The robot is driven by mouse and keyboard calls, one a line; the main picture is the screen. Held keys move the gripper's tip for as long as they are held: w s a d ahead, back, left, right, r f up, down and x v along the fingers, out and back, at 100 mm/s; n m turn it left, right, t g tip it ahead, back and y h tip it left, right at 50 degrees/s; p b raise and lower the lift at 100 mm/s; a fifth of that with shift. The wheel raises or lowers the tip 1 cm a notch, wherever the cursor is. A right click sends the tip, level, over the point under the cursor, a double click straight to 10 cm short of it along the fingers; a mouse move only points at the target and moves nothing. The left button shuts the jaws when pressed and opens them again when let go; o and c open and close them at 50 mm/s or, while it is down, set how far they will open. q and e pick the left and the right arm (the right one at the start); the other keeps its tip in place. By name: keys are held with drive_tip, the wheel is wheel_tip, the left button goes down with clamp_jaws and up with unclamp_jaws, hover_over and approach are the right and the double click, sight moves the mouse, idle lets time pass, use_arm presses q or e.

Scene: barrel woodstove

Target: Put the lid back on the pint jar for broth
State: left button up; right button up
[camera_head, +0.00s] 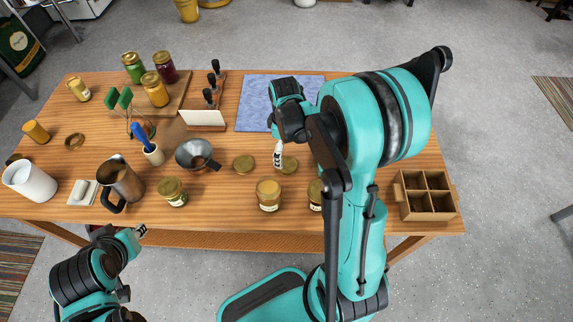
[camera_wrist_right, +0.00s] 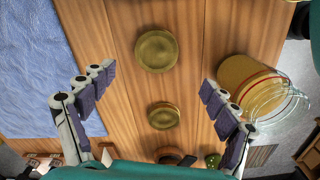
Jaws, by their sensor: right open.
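Two flat gold lids lie on the wooden table: a left one (camera_head: 244,163) and a right one (camera_head: 289,165). In the right wrist view, one lid (camera_wrist_right: 156,51) is larger in the picture than the other (camera_wrist_right: 163,115). A glass jar with tan contents (camera_head: 268,195) stands in front of them; its clear rim shows without a lid in the wrist view (camera_wrist_right: 250,85). My right gripper (camera_head: 279,155) is open and empty above the lids, its fingers (camera_wrist_right: 155,100) spread either side of them. My left gripper (camera_head: 141,231) is off the table's front edge; its jaw state is unclear.
Another jar (camera_head: 316,195) is partly hidden by my right arm. A divided box (camera_head: 427,195) is at the right, a blue cloth (camera_head: 255,102) behind.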

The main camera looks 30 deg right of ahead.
sight(285, 164)
drive_tip(key=shift+f+b, duration=0.35)
drive_tip(key=shift+f, duration=0.8)
drive_tip(key=f+b, duration=0.1)
drive_tip(key=f, duration=0.2)
drive_tip(key=f+b, duration=0.1)
drive_tip(key=f, duration=0.1)
drive_tip(key=shift+w+d+f+b, duration=0.2)
drive_tip(key=shift+w+b, duration=0.05)
drive_tip(key=shift+b, duration=0.1)
drive_tip(key=shift+r, duration=0.1)
drive_tip(key=c, duration=0.9)
